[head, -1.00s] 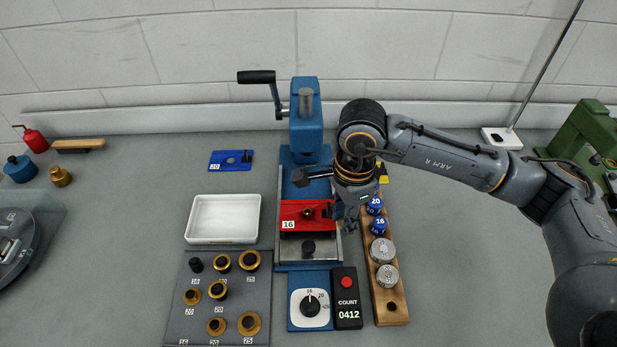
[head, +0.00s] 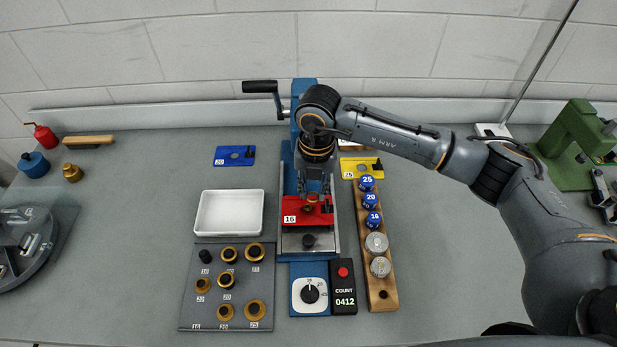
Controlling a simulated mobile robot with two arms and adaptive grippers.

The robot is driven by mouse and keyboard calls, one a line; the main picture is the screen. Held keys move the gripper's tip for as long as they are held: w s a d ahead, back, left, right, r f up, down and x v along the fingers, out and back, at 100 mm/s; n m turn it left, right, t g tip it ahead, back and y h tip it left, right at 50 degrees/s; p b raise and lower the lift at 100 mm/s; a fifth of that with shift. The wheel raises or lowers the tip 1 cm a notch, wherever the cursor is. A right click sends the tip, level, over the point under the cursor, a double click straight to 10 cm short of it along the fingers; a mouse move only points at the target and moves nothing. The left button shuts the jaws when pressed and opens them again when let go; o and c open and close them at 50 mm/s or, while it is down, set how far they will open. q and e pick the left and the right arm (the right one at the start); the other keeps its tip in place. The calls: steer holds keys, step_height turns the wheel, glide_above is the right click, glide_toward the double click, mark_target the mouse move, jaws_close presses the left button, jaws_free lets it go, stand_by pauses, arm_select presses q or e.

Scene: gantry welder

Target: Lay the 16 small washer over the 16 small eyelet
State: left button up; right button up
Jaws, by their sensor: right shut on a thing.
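The red holder marked 16 (head: 298,222) sits on the bed of the blue press. A small brass and dark eyelet showed in it earlier; now my gripper largely hides that spot. My right gripper (head: 314,195) points down just over the middle of the red holder. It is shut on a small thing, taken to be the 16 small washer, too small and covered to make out. Whether it touches the eyelet cannot be told. On the grey board (head: 187,312) the place above the lower-left 16 label is empty. My left gripper is not in view.
The press's crank handle (head: 260,87) stands behind to the left. A wooden rack (head: 384,305) with blue-capped and metal dies stands close on the right. A white tray (head: 229,238) is on the left. Blue (head: 222,159) and yellow (head: 348,166) holders lie behind.

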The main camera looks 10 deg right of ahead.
mark_target(308, 209)
steer(key=m, duration=0.2)
steer(key=w+m, duration=0.1)
steer(key=m, duration=0.1)
steer(key=shift+a+r+p, duration=0.1)
steer(key=shift+a+p, duration=0.25)
steer(key=shift+p, duration=0.05)
steer(key=shift+m, duration=0.3)
steer(key=shift+f+b, duration=1.65)
steer(key=shift+f, duration=1.1)
steer(key=shift+f+b, duration=0.55)
steer(key=shift+f, duration=0.1)
steer(key=o, duration=0.7)
steer(key=shift+o, duration=0.2)
steer(key=shift+r, duration=0.1)
